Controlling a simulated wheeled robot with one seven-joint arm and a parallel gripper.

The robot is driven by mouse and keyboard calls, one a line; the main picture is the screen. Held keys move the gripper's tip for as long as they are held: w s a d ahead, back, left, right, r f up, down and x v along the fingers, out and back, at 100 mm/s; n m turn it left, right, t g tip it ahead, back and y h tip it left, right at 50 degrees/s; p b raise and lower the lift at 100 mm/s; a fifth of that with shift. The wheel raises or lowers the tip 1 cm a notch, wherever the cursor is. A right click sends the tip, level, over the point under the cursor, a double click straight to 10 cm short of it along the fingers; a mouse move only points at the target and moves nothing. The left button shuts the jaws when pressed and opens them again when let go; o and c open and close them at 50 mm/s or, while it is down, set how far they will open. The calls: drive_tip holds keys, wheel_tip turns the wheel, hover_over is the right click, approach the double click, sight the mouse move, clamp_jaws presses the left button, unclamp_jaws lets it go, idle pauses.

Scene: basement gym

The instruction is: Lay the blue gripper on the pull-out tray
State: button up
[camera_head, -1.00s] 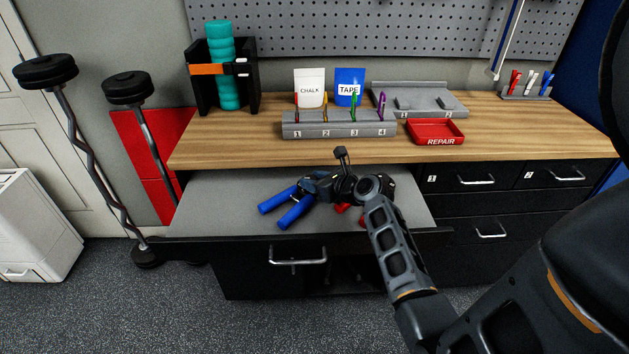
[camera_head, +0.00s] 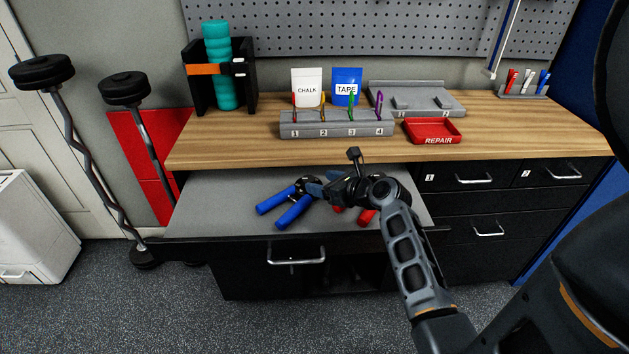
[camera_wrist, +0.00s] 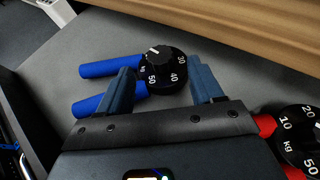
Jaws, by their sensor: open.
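The blue gripper, a hand exerciser with two blue handles (camera_head: 294,211) and a black numbered dial, lies on the grey pull-out tray (camera_head: 205,215). In the wrist view its dial (camera_wrist: 161,70) sits between and just beyond my fingers, and its handles point left. My gripper (camera_head: 318,188) is open just above the tray at the dial end; its blue-grey fingertips also show in the wrist view (camera_wrist: 166,82). The fingers hold nothing. A red-handled gripper (camera_head: 368,216) with a similar dial (camera_wrist: 300,135) lies to the right, partly hidden by my arm.
The wooden worktop (camera_head: 230,150) overhangs behind the tray. On it stand a numbered grey rack (camera_head: 335,125), a red REPAIR tray (camera_head: 432,131) and a black holder with a teal roller (camera_head: 218,65). The tray's left part is bare.

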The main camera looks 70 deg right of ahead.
drive_tip(key=v, duration=0.7)
drive_tip(key=shift+f, duration=0.1)
idle(0.4)
